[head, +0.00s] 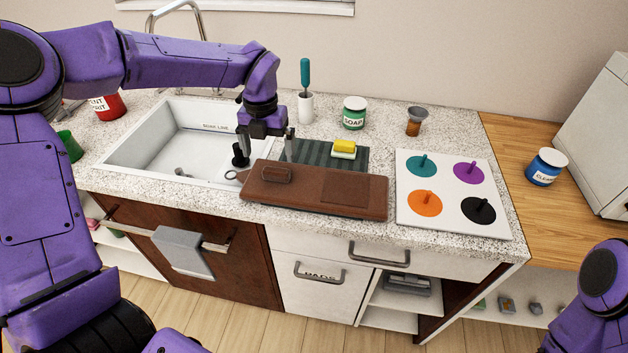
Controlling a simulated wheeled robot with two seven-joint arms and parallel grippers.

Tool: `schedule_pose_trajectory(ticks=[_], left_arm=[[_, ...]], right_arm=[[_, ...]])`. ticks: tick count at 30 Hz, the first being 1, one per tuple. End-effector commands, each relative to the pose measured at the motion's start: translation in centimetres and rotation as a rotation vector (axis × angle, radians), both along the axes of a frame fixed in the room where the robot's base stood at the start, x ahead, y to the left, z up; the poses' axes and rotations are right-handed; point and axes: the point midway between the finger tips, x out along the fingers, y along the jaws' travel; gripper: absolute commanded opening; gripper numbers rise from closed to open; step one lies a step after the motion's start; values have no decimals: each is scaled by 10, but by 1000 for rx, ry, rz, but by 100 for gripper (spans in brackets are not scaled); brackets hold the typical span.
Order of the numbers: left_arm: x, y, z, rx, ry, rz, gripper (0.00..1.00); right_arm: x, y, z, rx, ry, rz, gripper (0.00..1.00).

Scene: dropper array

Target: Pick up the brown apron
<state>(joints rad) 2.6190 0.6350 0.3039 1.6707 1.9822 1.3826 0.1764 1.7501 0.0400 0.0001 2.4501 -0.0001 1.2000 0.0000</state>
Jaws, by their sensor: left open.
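The brown apron (345,192) lies as a flat, folded, slab-like bundle on the front of the speckled counter, right of the sink. A darker loop or strap (277,174) shows on its left part, and a square pocket outline on its right. My left gripper (265,150) is open and points down just behind the left end of the apron, above the strap. It looks apart from the apron, with nothing seen between its fingers. My right arm (598,300) shows only at the lower right; its gripper is out of view.
A striped mat (310,152) with a yellow-topped sponge (344,148) lies right behind the apron. A white board with coloured knobs (450,193) is close on its right. The sink (125,163) is left, with a small grey ring (232,175) at its edge. A soap jar (354,113) stands behind.

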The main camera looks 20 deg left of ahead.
Motion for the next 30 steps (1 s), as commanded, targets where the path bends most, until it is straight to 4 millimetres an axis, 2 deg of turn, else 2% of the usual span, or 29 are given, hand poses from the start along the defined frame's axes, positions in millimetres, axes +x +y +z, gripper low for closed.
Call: schedule_pose_trajectory(ticks=[5, 9, 12, 15, 20, 21, 26, 30], left_arm=[[3, -4, -20, 2, 4, -7, 100], [8, -8, -43, 4, 6, -8, 100], [8, -7, -60, 2, 4, -4, 100], [8, -7, -68, 1, 0, -4, 100], [8, -6, -69, 1, -1, -3, 100], [8, -6, -69, 1, -1, -3, 94], [8, -6, -68, 1, -1, -3, 41], [8, -6, -68, 0, -1, -3, 40]], right_arm=[[0, 0, 8, 0, 0, 0, 43], [0, 0, 22, 0, 0, 0, 43], [0, 0, 23, 0, 0, 0, 43], [0, 0, 24, 0, 0, 0, 43], [0, 0, 23, 0, 0, 0, 43], [0, 0, 23, 0, 0, 0, 43], [0, 0, 23, 0, 0, 0, 43], [0, 0, 23, 0, 0, 0, 43]])
